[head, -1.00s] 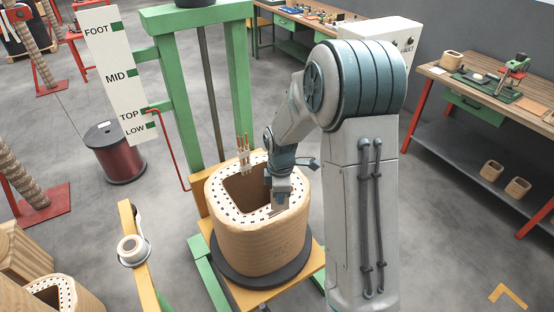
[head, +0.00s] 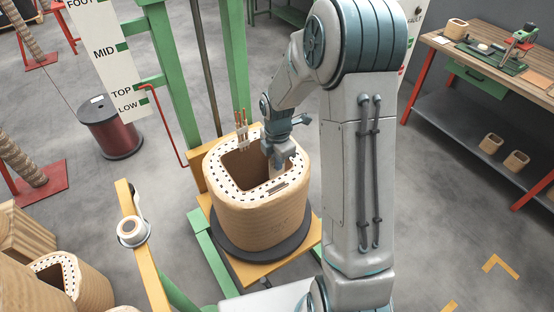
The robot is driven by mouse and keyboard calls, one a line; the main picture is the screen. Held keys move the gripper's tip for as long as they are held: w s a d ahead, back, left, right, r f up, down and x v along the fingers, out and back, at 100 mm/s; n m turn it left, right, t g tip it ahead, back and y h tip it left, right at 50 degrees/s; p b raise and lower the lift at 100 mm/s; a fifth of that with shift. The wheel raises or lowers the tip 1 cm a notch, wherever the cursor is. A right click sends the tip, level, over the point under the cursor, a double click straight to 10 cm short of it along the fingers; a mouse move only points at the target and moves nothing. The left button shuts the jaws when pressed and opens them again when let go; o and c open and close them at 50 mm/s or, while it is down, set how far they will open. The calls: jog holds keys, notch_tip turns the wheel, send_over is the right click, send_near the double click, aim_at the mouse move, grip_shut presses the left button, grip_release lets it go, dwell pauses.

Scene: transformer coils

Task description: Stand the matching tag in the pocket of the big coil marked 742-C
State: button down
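The big coil (head: 262,215), tan and wrapped, with a white dotted top face and a square opening, stands upright on a dark round plate. Its marking is too small to read. My gripper (head: 280,163) is over the right side of the coil's opening, pointing down near the top rim. Its fingertips are small and partly hidden, so I cannot tell whether they are open or shut, or whether they hold anything. A dark slot-like mark (head: 277,188) shows on the coil's front right rim; I cannot tell if it is the pocket. I cannot make out a tag.
Copper leads (head: 241,127) rise from the coil's back rim. A green stand with a height scale (head: 108,50) is behind. A yellow post with a tape roll (head: 132,232) stands at left, another coil (head: 72,280) at lower left. A workbench (head: 480,65) is at right.

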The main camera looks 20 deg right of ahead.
aim_at(277, 182)
jog(key=shift+f+b, duration=3.45)
jog(key=shift+f, duration=1.6)
jog(key=c, duration=1.6)
grip_release()
jog(key=shift+r, duration=0.1)
notch_tip(277, 182, up, 13)
jog(key=shift+f, duration=0.1)
jog(key=shift+r, duration=0.45)
